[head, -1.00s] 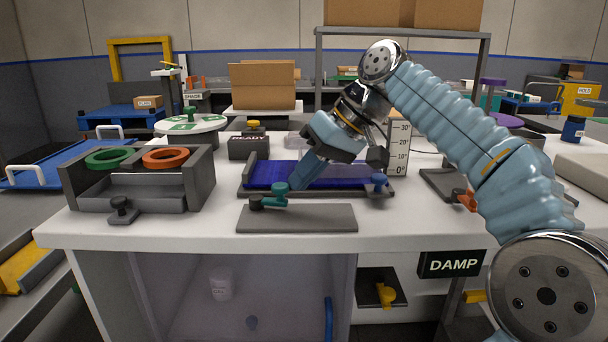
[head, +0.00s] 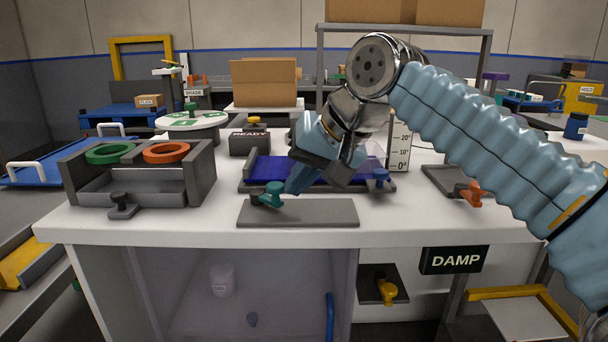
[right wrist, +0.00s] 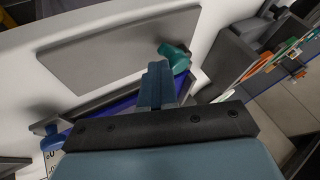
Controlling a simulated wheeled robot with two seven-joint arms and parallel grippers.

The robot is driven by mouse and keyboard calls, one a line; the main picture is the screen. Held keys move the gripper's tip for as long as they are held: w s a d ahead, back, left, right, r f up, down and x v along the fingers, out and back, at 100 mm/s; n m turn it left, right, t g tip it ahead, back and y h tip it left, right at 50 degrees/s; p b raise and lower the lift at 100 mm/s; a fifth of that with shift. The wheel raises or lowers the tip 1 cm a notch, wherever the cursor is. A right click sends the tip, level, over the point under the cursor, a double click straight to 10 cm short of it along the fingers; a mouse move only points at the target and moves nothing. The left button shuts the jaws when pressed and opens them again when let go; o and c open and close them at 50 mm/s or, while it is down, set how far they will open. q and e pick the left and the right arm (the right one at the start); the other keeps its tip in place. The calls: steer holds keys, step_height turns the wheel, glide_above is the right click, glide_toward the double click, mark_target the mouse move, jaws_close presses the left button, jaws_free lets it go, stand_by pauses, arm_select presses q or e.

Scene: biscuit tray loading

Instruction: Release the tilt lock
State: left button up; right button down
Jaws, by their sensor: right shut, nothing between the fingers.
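A teal lever (head: 272,194) with a dark pivot stands at the left back corner of a grey plate (head: 312,213). Behind it is the tilt bed, a dark-framed tray with a blue surface (head: 262,170). A blue knob (head: 380,175) is at its right end. Which handle is the tilt lock is not marked. My right gripper (head: 293,186) is shut and empty, pointing down just right of the teal lever. In the right wrist view its fingers (right wrist: 158,86) are close beside the teal lever (right wrist: 176,56); contact is unclear. My left gripper is not in view.
An angle scale (head: 401,145) stands behind the tray's right end. A grey holder (head: 200,180) with green and orange rings is on the left. An orange lever (head: 471,194) is on the right. The front table strip is clear.

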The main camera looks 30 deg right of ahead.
mark_target(274, 193)
steer(key=a+m+h, duration=0.1)
steer(key=m, duration=0.1)
steer(key=s+a+m+h+p, duration=0.1)
steer(key=shift+a+r+m, duration=0.1)
steer(key=shift+a+m, duration=0.2)
steer(key=shift+m, duration=0.1)
steer(key=shift+a+p, duration=0.35)
steer(key=shift+a, duration=0.55)
steer(key=shift+w+d+t, duration=0.3)
steer(key=shift+w+d, duration=0.15)
steer(key=shift+w, duration=0.15)
steer(key=shift+d, duration=0.1)
